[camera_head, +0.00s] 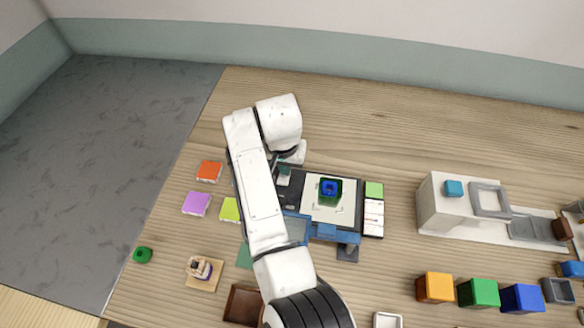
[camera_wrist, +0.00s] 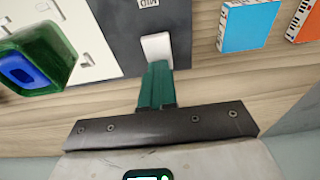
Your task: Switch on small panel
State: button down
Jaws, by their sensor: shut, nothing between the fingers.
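A dark grey panel (camera_wrist: 140,18) fills the top middle of the wrist view, with a partly cut-off label. A white switch-like piece (camera_wrist: 155,46) sits at its near edge. My gripper (camera_wrist: 156,68) is shut and empty, its green fingers directly at this white piece; whether they touch cannot be told. In the head view my gripper (camera_head: 284,174) is at the left part of the dark station (camera_head: 294,187), partly hidden by my arm. The switch is not clear there, and its on or off state cannot be told.
A green cup with blue inside (camera_head: 330,188) stands on the white plate (camera_head: 347,213) right of my gripper. Coloured flat pieces (camera_head: 196,204) lie to the left. A white block unit (camera_head: 450,214) and coloured cubes (camera_head: 478,293) are at the right. The table behind the station is clear.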

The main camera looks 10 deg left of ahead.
jog(key=shift+s+a+f, duration=0.1)
jog(key=shift+a+f, duration=0.05)
jog(key=shift+f, duration=0.05)
jog(key=shift+s+r+p, duration=0.15)
jog(key=shift+s+p, duration=0.65)
jog(key=shift+p, duration=0.35)
jog(key=shift+r+p, duration=0.55)
jog(key=shift+r, duration=0.05)
notch_tip(320, 180, up, 13)
jog(key=s, duration=0.2)
jog(key=shift+f, duration=0.2)
